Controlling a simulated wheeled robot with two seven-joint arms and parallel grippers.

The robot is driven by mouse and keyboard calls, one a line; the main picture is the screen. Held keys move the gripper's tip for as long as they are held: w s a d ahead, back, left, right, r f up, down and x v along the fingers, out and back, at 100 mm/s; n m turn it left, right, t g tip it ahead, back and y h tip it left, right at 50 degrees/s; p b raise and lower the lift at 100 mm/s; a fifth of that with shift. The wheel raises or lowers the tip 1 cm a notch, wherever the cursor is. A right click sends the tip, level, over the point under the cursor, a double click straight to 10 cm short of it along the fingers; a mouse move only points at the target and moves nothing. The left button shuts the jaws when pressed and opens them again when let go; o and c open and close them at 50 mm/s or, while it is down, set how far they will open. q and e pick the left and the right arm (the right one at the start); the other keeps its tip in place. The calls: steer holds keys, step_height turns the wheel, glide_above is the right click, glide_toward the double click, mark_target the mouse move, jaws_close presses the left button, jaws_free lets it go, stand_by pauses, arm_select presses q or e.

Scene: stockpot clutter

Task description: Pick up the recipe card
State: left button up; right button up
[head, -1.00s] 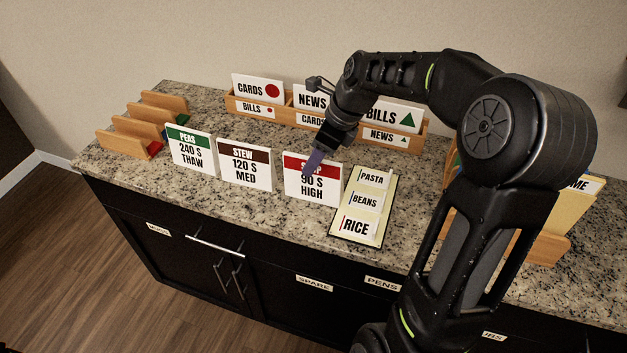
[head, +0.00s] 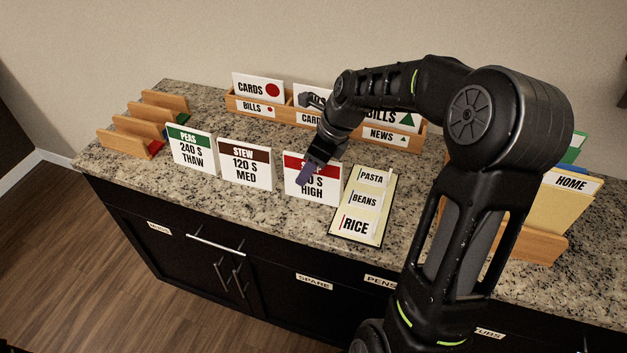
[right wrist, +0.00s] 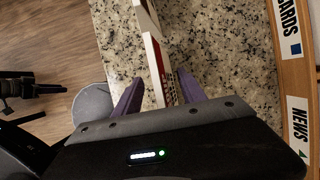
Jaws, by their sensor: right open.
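Three upright recipe cards stand in a row on the counter: a green-topped PEAS card (head: 192,150), a brown-topped STEW card (head: 245,165) and a red-topped card reading HIGH (head: 325,192). My right gripper (head: 305,178) is at the red-topped card, and its purple finger covers part of the lettering. In the right wrist view the open fingers (right wrist: 159,80) lie on either side of the red-topped card (right wrist: 154,62), with visible gaps. Another white card edge (right wrist: 146,15) shows beyond it. My left gripper is not in view.
A board with PASTA, BEANS and RICE labels (head: 376,240) lies close right of the red-topped card. A wooden sorter (head: 240,105) with cards stands behind. Wooden slots (head: 125,145) stand at left, a HOME folder (head: 560,205) at right. The counter's front edge is near.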

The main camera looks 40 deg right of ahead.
steer(key=shift+f, duration=0.25)
stand_by(0.4)
steer(key=shift+c, duration=0.2)
jaws_close()
stand_by(0.3)
